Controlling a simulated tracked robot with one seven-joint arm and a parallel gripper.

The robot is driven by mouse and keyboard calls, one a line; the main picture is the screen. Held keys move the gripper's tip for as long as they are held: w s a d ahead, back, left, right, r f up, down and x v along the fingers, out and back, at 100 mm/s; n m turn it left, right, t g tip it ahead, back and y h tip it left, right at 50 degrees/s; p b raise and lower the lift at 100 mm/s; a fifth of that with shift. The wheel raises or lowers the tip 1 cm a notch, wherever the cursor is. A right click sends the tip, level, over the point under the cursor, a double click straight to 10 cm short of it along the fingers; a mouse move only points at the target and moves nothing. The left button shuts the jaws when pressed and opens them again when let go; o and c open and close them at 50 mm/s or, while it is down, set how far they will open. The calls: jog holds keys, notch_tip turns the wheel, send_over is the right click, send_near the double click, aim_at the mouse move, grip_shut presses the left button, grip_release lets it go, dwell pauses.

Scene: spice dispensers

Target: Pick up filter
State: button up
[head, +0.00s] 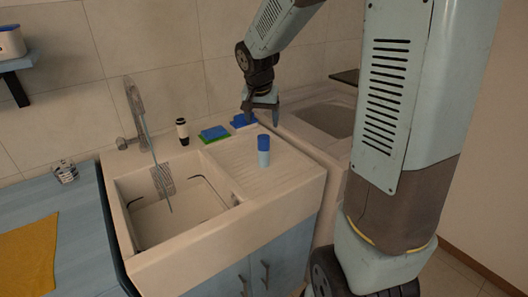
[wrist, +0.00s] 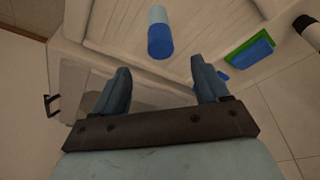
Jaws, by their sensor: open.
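Nothing is plainly recognizable as the filter. A light-blue cylinder with a darker blue cap (head: 263,151) stands upright on the ribbed drainboard; it also shows in the wrist view (wrist: 159,35), beyond the gap between my fingers. A black-and-white cylinder (head: 182,131) stands at the sink's back ledge and shows in part in the wrist view (wrist: 307,28). My gripper (head: 262,116) is open and empty above the back right of the drainboard, behind the capped cylinder. In the wrist view its two fingers (wrist: 161,80) are spread apart, with nothing between them.
A green-and-blue sponge (head: 213,133) and a blue-and-white one (head: 241,122) lie along the back ledge. The sink (head: 165,222) holds a wire rack. A small glass jar (head: 65,172) and yellow cloth (head: 28,262) are on the left counter. A second basin (head: 330,118) is right.

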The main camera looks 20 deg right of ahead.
aim_at(263, 137)
jog(key=x, duration=1.1)
jog(key=shift+w+f, duration=0.1)
jog(key=shift+w, duration=0.1)
jog(key=shift+c, duration=0.5)
jog(key=c, duration=1.1)
